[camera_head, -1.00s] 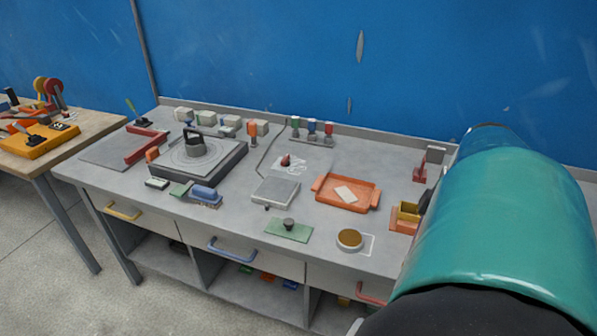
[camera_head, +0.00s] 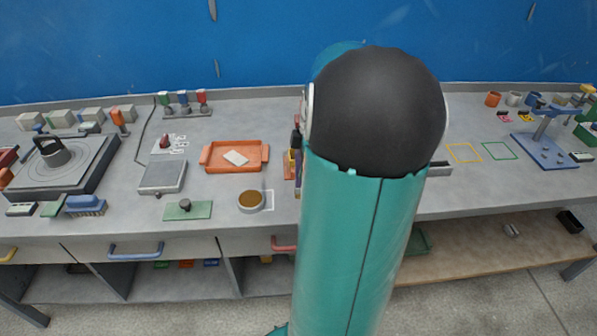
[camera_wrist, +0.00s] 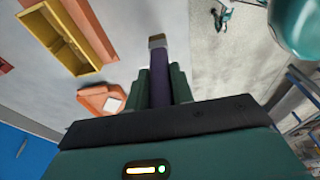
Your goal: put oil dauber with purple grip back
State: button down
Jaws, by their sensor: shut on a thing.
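My gripper (camera_wrist: 160,88) has dark green fingers and is shut on the oil dauber with purple grip (camera_wrist: 158,72) in the wrist view. The dauber's pale, brownish end points away from the gripper, clear of the fingers. In the head view a thin purple strip, likely the dauber (camera_head: 298,174), shows at the left edge of my arm; the gripper is mostly hidden there. A yellow open box with a divider (camera_wrist: 68,38) lies to the left of the dauber in the wrist view. In the head view it is mostly hidden behind my arm.
An orange tray (camera_head: 215,166) with a pale piece stands left of my arm. A round dish with brown contents (camera_head: 251,201) and a green plate with a knob (camera_head: 187,211) sit near the front edge. Yellow and green outlines (camera_head: 463,153) mark bare bench to the right.

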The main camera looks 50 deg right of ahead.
jog(key=shift+w+d+f, duration=0.1)
jog(key=shift+f, duration=0.85)
jog(key=shift+w+d+f, duration=0.1)
jog(key=shift+f, duration=0.8)
jog(key=shift+f, duration=0.1)
jog(key=c, duration=1.2)
grip_release()
notch_tip(320, 180, up, 12)
jog(key=s+d, duration=0.1)
jog(key=shift+s+d, duration=0.25)
jog(key=shift+s, duration=0.15)
